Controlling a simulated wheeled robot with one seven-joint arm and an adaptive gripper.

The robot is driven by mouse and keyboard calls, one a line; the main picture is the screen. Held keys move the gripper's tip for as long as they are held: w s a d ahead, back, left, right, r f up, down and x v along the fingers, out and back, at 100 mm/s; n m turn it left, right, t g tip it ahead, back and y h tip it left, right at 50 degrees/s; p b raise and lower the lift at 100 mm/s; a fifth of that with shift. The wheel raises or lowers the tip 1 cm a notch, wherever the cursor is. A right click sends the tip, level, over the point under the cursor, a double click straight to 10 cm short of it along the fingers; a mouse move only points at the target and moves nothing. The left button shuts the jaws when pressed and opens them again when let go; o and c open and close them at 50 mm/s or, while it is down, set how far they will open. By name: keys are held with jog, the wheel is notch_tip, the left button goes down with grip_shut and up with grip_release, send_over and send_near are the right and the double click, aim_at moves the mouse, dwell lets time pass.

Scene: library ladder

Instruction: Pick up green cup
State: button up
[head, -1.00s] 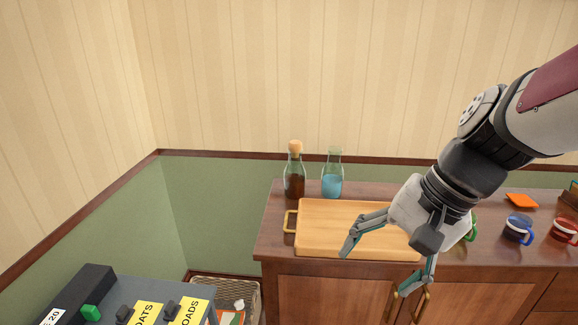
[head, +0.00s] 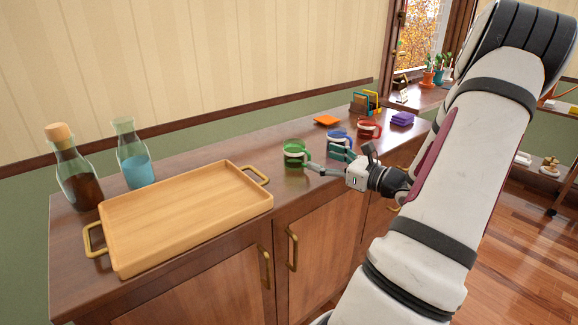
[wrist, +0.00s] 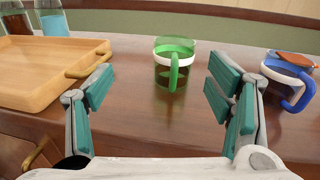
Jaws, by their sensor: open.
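The green cup (head: 294,154) stands upright on the wooden cabinet top, to the right of the tray, in the head view. In the wrist view the green cup (wrist: 172,66) is ahead of my gripper and between the lines of its two fingers, with its handle facing me. My gripper (head: 325,160) is open and empty, reaching over the cabinet's front edge. In the wrist view the fingers of my gripper (wrist: 160,95) are spread wide, and the cup appears beyond their tips. I cannot tell the exact gap.
A wooden tray (head: 190,211) with brass handles lies left of the cup. Two bottles, one brown (head: 74,170) and one blue (head: 134,155), stand behind it. A blue cup (head: 340,138) and a red cup (head: 368,128) stand to the right.

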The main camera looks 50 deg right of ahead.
aim_at(303, 149)
jog(key=shift+s+d+f+m+h, duration=0.25)
jog(key=shift+d+m+h, duration=0.1)
jog(key=shift+d, duration=0.15)
jog(key=shift+s+d+f+m+h, duration=0.1)
jog(key=shift+d+f+m+h, duration=0.15)
jog(key=shift+d+h, duration=0.15)
jog(key=w, duration=0.2)
jog(key=w+b, duration=0.1)
jog(key=w, duration=0.2)
jog(key=w+d+b, duration=0.1)
jog(key=w, duration=0.4)
jog(key=w+b, duration=0.1)
jog(key=w, duration=0.1)
jog(key=shift+d+f, duration=0.15)
jog(key=shift+w+d, duration=0.1)
jog(key=shift+w, duration=0.4)
jog(key=c, duration=1.4)
